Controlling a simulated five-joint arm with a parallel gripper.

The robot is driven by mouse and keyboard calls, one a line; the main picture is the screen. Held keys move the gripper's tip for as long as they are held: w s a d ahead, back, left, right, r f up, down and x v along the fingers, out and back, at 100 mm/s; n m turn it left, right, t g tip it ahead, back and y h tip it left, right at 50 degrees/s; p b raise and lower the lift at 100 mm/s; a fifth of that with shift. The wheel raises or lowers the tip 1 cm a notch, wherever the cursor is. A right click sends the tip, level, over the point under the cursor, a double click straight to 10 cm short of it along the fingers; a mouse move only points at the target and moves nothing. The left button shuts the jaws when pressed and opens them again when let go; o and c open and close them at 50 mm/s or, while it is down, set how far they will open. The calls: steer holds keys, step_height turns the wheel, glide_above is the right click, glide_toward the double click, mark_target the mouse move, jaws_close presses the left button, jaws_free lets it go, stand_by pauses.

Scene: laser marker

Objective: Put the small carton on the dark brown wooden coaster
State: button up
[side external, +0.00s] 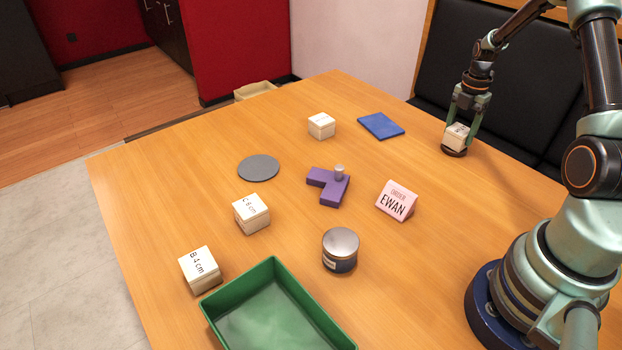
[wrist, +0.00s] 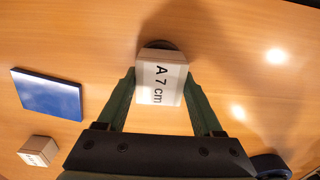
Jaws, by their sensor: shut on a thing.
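My gripper (side external: 461,138) is shut on a small white carton (side external: 456,135) at the far right of the table. In the wrist view the carton (wrist: 160,82) reads "A 7 cm" and sits between the two green fingers of my gripper (wrist: 161,76). The dark brown round coaster (side external: 453,152) is directly under the carton. In the wrist view the coaster's edge (wrist: 160,44) shows past the carton, which hides the rest. The carton looks upright and at or just above the coaster; I cannot tell whether they touch.
A blue square (side external: 380,125) and another carton (side external: 321,125) lie left of my gripper. Cartons C (side external: 251,213) and B (side external: 200,269), a grey disc (side external: 258,167), purple block (side external: 328,187), pink sign (side external: 396,200), jar (side external: 340,250) and green tray (side external: 212,318) are farther off.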

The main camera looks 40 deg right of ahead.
mark_target(460, 129)
steer(key=o, duration=1.4)
steer(key=shift+f, duration=0.1)
step_height(460, 129, up, 12)
steer(key=w+a+r+m, duration=0.2)
steer(key=a+r+m, duration=0.1)
steer(key=a+r, duration=0.25)
steer(key=s+a+r+m+t, duration=0.2)
steer(key=a+m, duration=0.5)
steer(key=a, duration=0.6)
steer(key=s+a+r+m+t, duration=0.2)
steer(key=s+a+m, duration=0.3)
steer(key=a, duration=0.9)
steer(key=m+t, duration=0.1)
steer(key=m, duration=0.2)
steer(key=shift+s+r+t, duration=0.15)
steer(key=shift+s+t, duration=0.1)
steer(key=shift+t, duration=0.05)
